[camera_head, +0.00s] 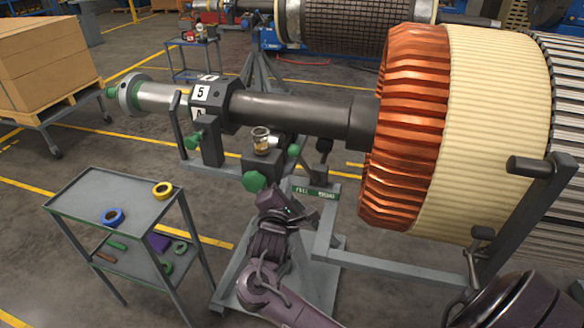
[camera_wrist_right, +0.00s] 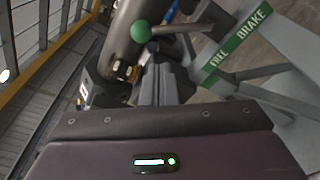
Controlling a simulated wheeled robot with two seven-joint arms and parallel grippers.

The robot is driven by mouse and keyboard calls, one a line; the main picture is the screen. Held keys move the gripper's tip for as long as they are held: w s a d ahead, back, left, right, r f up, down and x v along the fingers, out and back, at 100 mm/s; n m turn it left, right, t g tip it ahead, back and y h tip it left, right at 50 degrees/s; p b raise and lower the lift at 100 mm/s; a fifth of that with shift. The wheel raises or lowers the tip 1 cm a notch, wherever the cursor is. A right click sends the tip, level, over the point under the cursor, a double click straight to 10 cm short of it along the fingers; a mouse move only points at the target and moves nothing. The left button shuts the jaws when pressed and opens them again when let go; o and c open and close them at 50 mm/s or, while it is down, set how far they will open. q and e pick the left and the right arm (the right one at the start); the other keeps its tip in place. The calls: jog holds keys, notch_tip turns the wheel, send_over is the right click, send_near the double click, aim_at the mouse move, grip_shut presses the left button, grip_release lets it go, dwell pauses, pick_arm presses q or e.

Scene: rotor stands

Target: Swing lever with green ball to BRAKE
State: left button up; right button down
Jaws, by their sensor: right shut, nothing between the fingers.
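In the right wrist view the green ball (camera_wrist_right: 141,31) sits on a pale rod running right, in front of the dark shaft. The plate (camera_wrist_right: 236,45) reads FREE nearer me and BRAKE farther off. The ball is off the BRAKE end. My left gripper is out of view.
The rotor's copper windings (camera_head: 404,130) and its stand frame (camera_head: 345,258) stand close on the right. The dark shaft (camera_head: 300,115) crosses above. A grey cart (camera_head: 125,205) with tape rolls stands at left.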

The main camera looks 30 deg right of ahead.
aim_at(304, 166)
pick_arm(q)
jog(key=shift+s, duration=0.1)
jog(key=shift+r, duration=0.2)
pick_arm(e)
jog(key=r+x, duration=0.1)
jog(key=x, duration=0.9)
jog(key=shift+f, duration=0.5)
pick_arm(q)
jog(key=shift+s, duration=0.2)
pick_arm(e)
jog(key=shift+w, duration=0.15)
